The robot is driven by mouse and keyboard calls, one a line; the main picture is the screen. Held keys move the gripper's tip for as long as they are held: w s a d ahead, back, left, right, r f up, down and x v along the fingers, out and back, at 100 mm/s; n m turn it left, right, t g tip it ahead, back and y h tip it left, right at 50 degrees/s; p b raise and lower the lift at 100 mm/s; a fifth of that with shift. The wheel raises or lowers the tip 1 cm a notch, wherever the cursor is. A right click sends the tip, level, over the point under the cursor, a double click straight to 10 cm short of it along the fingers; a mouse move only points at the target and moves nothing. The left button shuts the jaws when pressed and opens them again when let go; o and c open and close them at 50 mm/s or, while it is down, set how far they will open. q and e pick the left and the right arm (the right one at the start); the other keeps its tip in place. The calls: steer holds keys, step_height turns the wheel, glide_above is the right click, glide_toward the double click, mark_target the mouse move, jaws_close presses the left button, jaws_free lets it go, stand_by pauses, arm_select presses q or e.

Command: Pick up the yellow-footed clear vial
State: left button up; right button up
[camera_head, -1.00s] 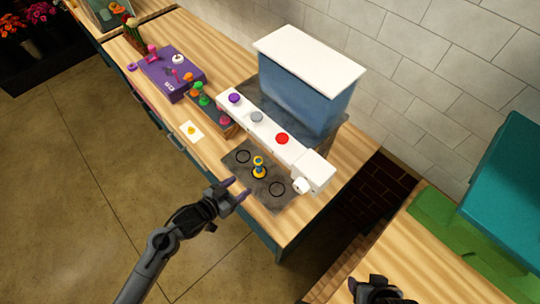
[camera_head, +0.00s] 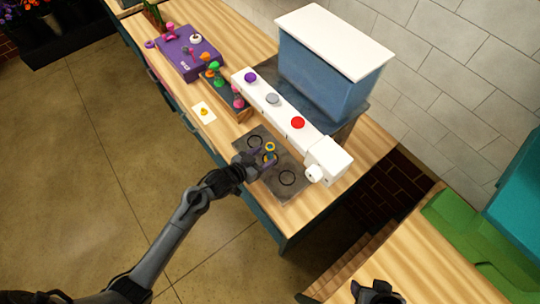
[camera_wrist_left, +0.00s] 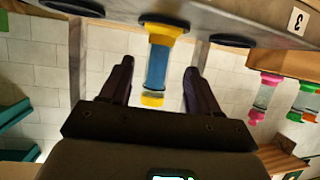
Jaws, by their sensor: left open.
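The yellow-footed vial (camera_head: 270,147) stands upright on a dark grey mat (camera_head: 291,196), between two black rings. In the left wrist view, which looks upside down, the vial (camera_wrist_left: 157,66) shows a wide yellow foot, a blue-looking body and a yellow rim. My left gripper (camera_head: 266,161) is open at the vial, with one finger on each side of it in the left wrist view (camera_wrist_left: 158,75). Gaps show between the vial and both fingers. Part of the vial is hidden by the gripper in the head view. My right gripper (camera_head: 376,292) is at the bottom edge, partly cut off.
A white bar with purple, grey and red buttons (camera_head: 298,123) runs behind the mat, before a blue tank (camera_head: 325,70) with a white lid. A rack of colourful-footed vials (camera_head: 238,113), a yellow-marked card (camera_head: 204,112) and a purple box (camera_head: 190,55) stand to the left.

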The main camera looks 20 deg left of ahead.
mark_target(267, 154)
arm_select(q)
steer(key=shift+r+x, duration=0.15)
steer(key=shift+x, duration=0.8)
steer(key=shift+r+x, duration=0.1)
steer(key=shift+x, duration=0.85)
steer(key=shift+w+d, duration=0.1)
steer(key=shift+d, duration=0.05)
steer(key=shift+r, duration=0.1)
jaws_close()
